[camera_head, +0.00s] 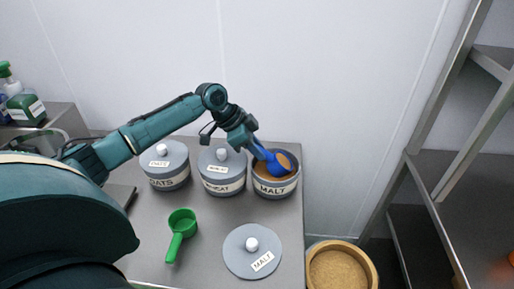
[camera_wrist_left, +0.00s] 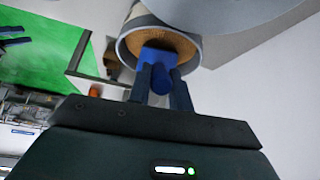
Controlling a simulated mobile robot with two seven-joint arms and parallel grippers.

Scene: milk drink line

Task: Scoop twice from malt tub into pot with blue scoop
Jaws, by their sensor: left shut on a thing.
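The malt tub (camera_head: 274,190) stands open at the right end of the row of tubs, with brown powder inside. My left gripper (camera_head: 254,146) is shut on the handle of the blue scoop (camera_head: 268,160). The scoop's bowl is at the tub's mouth and brown powder shows in it. In the left wrist view the blue scoop (camera_wrist_left: 160,74) reaches from the fingers toward the malt tub's mouth (camera_wrist_left: 124,50). The malt lid (camera_head: 252,262) lies on the counter in front. I cannot identify the pot in either view. My right gripper is out of view.
The oats tub (camera_head: 166,180) and another lidded tub (camera_head: 222,185) stand left of the malt tub. A green scoop (camera_head: 181,225) lies on the counter (camera_head: 215,225). A round bin (camera_head: 341,248) of grain-like material stands beyond the counter's right edge. Metal shelving is at right.

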